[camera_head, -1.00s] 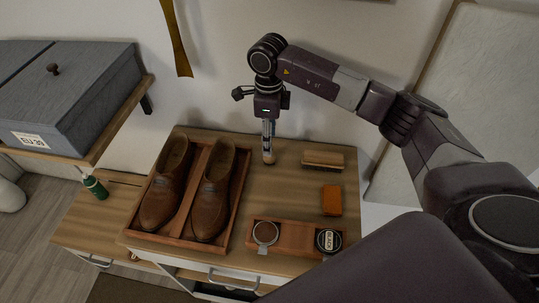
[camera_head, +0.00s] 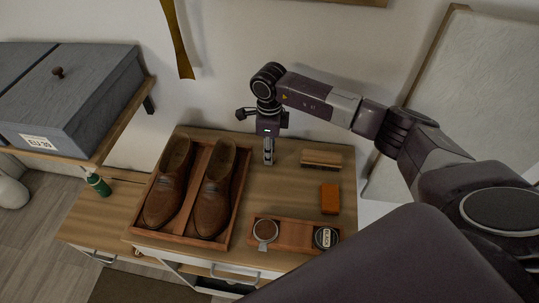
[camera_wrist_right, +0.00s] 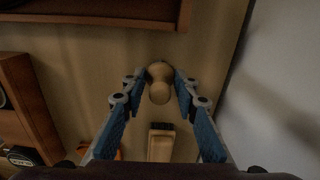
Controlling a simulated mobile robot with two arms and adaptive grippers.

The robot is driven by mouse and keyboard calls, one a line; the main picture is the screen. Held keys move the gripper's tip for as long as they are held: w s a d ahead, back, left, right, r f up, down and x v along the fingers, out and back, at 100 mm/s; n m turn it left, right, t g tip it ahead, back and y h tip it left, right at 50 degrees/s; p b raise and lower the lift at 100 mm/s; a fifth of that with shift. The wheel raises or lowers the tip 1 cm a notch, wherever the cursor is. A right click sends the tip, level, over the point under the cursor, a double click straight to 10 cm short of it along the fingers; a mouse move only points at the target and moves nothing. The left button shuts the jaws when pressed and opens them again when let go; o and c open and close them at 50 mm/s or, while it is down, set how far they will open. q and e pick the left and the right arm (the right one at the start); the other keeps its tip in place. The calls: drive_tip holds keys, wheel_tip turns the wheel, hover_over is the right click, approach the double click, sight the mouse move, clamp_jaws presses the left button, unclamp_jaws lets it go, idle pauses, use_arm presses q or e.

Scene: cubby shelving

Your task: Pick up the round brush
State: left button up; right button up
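The round brush (camera_wrist_right: 159,88) shows in the right wrist view as a pale wooden knobbed piece, seen end-on. It stands on the wooden cabinet top, between the fingertips of my right gripper (camera_wrist_right: 160,78). The blue-padded fingers are on either side of it and apart, with a narrow gap visible beside the brush. In the head view my right gripper (camera_head: 268,158) points down at the cabinet top, just right of the shoes, and its fingers mostly hide the brush. My left gripper is not in view.
A tray (camera_head: 228,238) with two brown shoes is to the left. A wooden block brush (camera_head: 322,159) and an orange block (camera_head: 330,198) lie to the right. A small tray (camera_head: 294,235) with two round tins is in front. The wall is close behind.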

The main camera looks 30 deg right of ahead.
drive_tip(key=shift+c, duration=1.4)
drive_tip(key=shift+r, duration=0.1)
drive_tip(key=shift+r, duration=0.3)
wheel_tip(320, 180, up, 8)
drive_tip(key=b, duration=0.3)
drive_tip(key=shift+r, duration=0.65)
